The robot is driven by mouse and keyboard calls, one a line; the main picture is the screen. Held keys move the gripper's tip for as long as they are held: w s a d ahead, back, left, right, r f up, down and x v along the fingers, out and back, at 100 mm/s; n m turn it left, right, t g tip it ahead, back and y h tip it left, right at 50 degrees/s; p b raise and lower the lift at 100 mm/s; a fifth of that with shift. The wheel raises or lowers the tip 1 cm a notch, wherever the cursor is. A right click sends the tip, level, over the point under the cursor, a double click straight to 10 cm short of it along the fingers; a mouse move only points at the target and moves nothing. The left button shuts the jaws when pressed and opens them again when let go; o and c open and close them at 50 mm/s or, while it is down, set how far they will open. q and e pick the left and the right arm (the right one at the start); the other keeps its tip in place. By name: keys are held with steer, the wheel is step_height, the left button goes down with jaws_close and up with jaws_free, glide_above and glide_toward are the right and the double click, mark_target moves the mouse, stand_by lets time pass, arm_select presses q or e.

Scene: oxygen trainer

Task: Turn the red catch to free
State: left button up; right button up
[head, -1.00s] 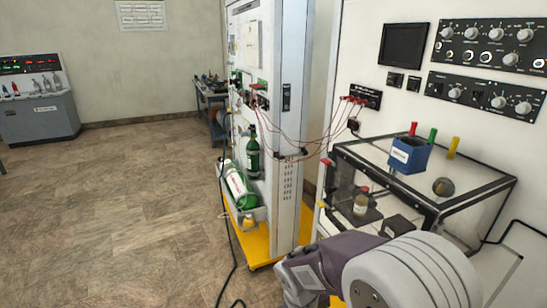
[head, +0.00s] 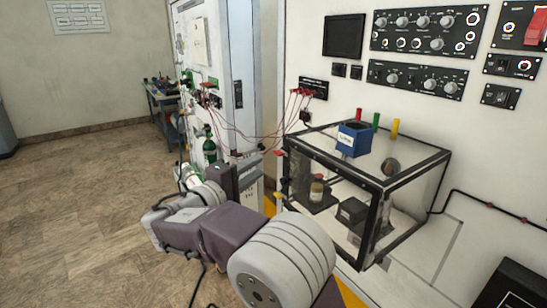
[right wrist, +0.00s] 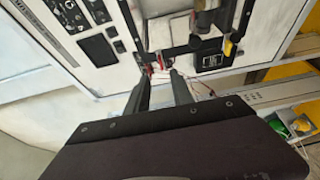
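The red catch (head: 279,153) is a small red handle at the upper left front corner of a clear box with black edges (head: 350,178). In the right wrist view, small red parts (right wrist: 140,58) lie just beyond the fingertips; I cannot tell which is the catch. My right gripper (head: 258,167) is left of the box, its fingers pointing towards the red catch. In the right wrist view its two dark fingers (right wrist: 160,78) stand apart with nothing clearly held. Contact with the catch cannot be told. My left gripper is out of view.
A yellow handle (head: 279,197) sits below the red one. A blue container (head: 353,139) stands on the box's top. Thin red cables (head: 240,135) hang between the wall panel and a white cabinet (head: 212,60). Open floor lies at left.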

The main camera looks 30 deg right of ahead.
mark_target(277, 154)
steer(key=p+x, duration=0.2)
steer(key=x, duration=0.6)
steer(key=shift+w+d, duration=0.25)
steer(key=shift+d, duration=0.15)
steer(key=shift+f, duration=0.1)
jaws_close()
